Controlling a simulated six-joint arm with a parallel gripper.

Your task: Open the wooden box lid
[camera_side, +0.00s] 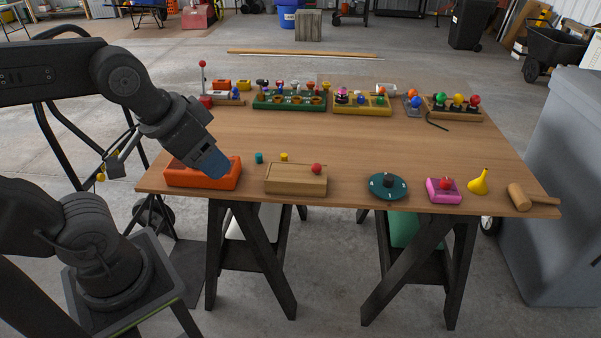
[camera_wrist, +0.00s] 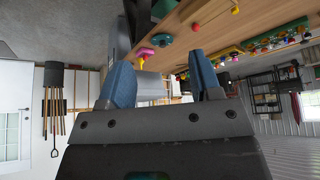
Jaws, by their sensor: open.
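The wooden box (camera_side: 290,181) sits near the front edge of the table, left of the middle. Its flat wooden lid (camera_side: 288,167) lies over it and looks shut. A red round knob (camera_side: 316,168) is at the right end of the lid. My gripper (camera_side: 215,166) has blue fingers and is to the left of the wooden box, overlapping the orange box in the side view. The gap between it and the orange box cannot be judged. In the wrist view the two fingers of my gripper (camera_wrist: 160,76) are spread apart with nothing between them.
The orange box (camera_side: 190,178) is left of the wooden box. A teal cylinder (camera_side: 259,158) and a yellow cylinder (camera_side: 284,157) stand behind. A dark green disc (camera_side: 388,186), pink button box (camera_side: 443,190), yellow funnel (camera_side: 479,181) and mallet (camera_side: 519,196) are right. The table's middle is clear.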

